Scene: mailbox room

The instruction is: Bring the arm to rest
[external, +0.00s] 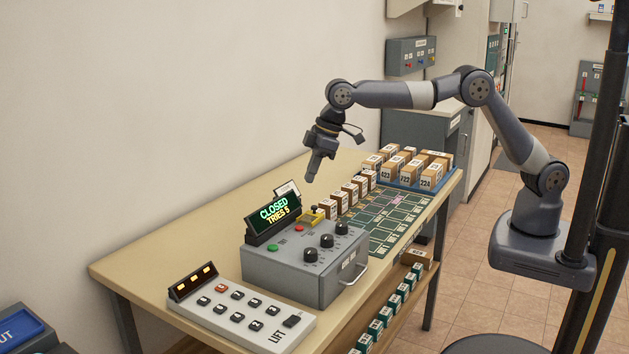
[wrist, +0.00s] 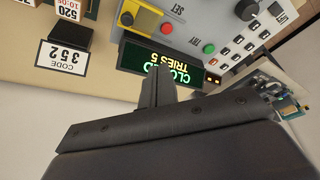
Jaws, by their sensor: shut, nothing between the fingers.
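My gripper (external: 314,168) points down above the table (external: 135,255), with its fingers together and nothing between them. It hangs in the air above and behind the grey control box (external: 290,270), apart from it. The arm reaches leftward from its mount at the right, raised over the table. In the wrist view my gripper (wrist: 155,85) overlaps the lower edge of the green display (wrist: 148,62). The display reads CLOSED, TRIES 5 and also shows in the external view (external: 273,214).
The control box has three black knobs and coloured buttons. A keypad panel (external: 240,312) labelled LIFT lies at the front. Several numbered boxes stand in a blue tray (external: 448,180) and in a row beside a green grid mat (external: 385,240). A code card (wrist: 62,57) reads 352. The left table end is bare.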

